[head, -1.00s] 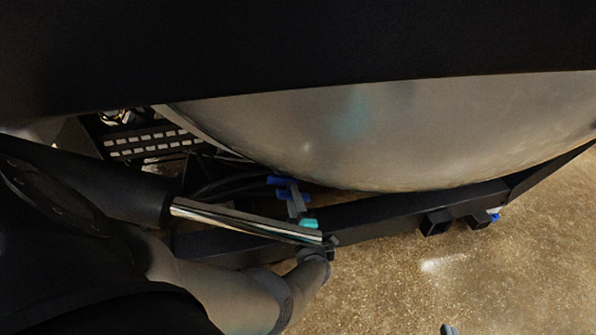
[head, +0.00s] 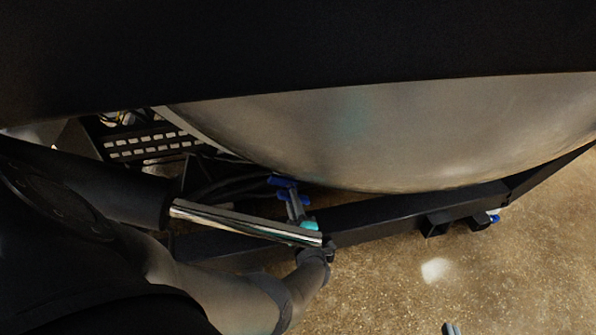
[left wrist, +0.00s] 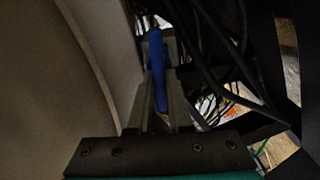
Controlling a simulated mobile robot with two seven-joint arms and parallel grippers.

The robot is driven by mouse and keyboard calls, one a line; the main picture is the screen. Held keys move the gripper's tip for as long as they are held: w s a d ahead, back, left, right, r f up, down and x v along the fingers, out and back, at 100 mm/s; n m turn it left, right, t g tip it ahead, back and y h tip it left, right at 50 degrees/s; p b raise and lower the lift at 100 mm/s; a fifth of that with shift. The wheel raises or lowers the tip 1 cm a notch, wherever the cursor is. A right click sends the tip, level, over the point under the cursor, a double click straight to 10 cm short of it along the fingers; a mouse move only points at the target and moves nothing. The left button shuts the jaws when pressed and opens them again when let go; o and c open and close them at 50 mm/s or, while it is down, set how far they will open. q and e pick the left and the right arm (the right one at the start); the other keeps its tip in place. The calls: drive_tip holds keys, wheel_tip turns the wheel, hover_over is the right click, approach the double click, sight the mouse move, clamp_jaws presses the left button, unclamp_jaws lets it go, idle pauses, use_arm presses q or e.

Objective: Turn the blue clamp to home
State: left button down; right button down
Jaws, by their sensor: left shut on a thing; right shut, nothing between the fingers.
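The blue clamp (head: 282,182) sits low beside the large rounded metal vessel in the head view, just above the dark frame beam. In the left wrist view its blue handle (left wrist: 157,66) runs upright between the two grey fingers. My left gripper (head: 293,200) is shut on this handle; the fingers partly hide it in the head view. The clamp's base and pivot are not clear to see. My right gripper (head: 452,329) shows only as grey fingertips at the bottom edge of the head view, shut and empty, away from the clamp.
The rounded metal vessel (head: 390,135) hangs close above the left gripper. A dark frame beam (head: 385,217) runs below it. Dark cables (left wrist: 215,65) lie right of the handle. Another small blue part (head: 493,218) is at the beam's right. The floor (head: 500,275) at lower right is clear.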

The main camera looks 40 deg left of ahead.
use_arm(q)
drive_tip(key=m, duration=0.1)
drive_tip(key=r+m, duration=0.1)
drive_tip(key=w+m, duration=0.1)
drive_tip(key=m, duration=0.1)
drive_tip(key=shift+d+r+t, duration=0.2)
drive_tip(key=shift+r+t, duration=0.05)
drive_tip(key=shift+t, duration=0.05)
drive_tip(key=m, duration=0.4)
drive_tip(key=shift+a+m, duration=0.1)
drive_tip(key=shift+m, duration=0.3)
drive_tip(key=m, duration=0.4)
drive_tip(key=shift+a, duration=0.2)
drive_tip(key=shift+s+a+f+m, duration=0.1)
drive_tip(key=shift+m, duration=0.85)
drive_tip(key=shift+s+a+m, duration=0.1)
drive_tip(key=shift+m, duration=0.85)
use_arm(e)
drive_tip(key=shift+a, duration=0.3)
use_arm(q)
drive_tip(key=shift+s+f, duration=0.1)
drive_tip(key=shift+s, duration=0.05)
drive_tip(key=c, duration=0.8)
unclamp_jaws()
drive_tip(key=shift+c, duration=0.2)
drive_tip(key=shift+d+f, duration=0.1)
use_arm(e)
drive_tip(key=shift+r, duration=0.1)
use_arm(q)
drive_tip(key=shift+d, duration=0.1)
